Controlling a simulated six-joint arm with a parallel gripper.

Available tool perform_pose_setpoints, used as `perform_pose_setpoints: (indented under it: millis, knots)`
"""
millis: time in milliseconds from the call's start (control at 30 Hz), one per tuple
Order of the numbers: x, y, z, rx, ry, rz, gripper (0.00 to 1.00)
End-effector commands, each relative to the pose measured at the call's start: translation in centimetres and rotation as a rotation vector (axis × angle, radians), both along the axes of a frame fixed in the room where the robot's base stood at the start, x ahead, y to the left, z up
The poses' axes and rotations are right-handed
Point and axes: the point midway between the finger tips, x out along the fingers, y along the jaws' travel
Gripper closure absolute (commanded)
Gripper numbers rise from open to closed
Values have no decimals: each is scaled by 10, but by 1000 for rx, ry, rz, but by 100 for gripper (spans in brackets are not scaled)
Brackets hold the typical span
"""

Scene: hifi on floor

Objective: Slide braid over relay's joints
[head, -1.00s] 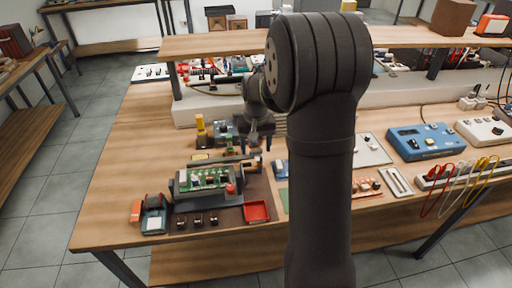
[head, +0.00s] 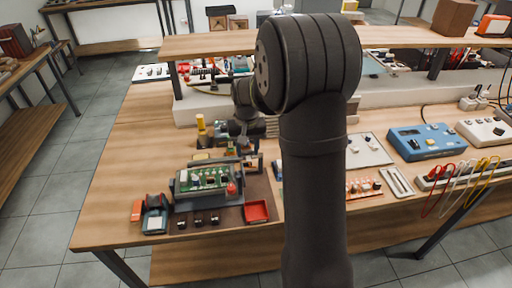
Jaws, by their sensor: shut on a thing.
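A green circuit board (head: 203,179) sits in a dark holder with a red knob (head: 231,188) on the work mat. Small pale and dark parts stand on the board; I cannot tell which is the relay, and its joints are too small to make out. My gripper (head: 244,148) is behind the right end of the board, pointing down, a little above bench height. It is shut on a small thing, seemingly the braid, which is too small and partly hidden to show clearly. Whether it touches the board cannot be told.
A red tray (head: 257,211) lies at the mat's front right. A blue and red tool (head: 154,218) stands at the front left. A yellow bottle (head: 201,126) stands behind the board. My arm hides the bench middle. The left bench is clear.

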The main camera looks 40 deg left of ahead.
Motion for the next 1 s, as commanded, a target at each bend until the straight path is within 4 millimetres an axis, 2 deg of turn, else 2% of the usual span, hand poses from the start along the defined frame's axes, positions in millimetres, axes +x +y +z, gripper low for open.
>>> perform_pose_setpoints:
  millis: [100, 300, 433, 733, 767, 800, 867, 1000]
  knots:
    - [-24, 24, 0, 1, -1, 7, 100]
    - [-51, 52, 1, 1, -1, 5, 100]
    - [-58, 59, 1, 3, -1, 2, 100]
    - [-59, 59, 1, 3, -1, 0, 100]
    - [-58, 59, 1, 3, -1, 0, 55]
    - [-58, 59, 1, 3, -1, 0, 47]
    - [-58, 59, 1, 1, -1, 0, 38]
    - [-58, 59, 0, 1, -1, 0, 38]
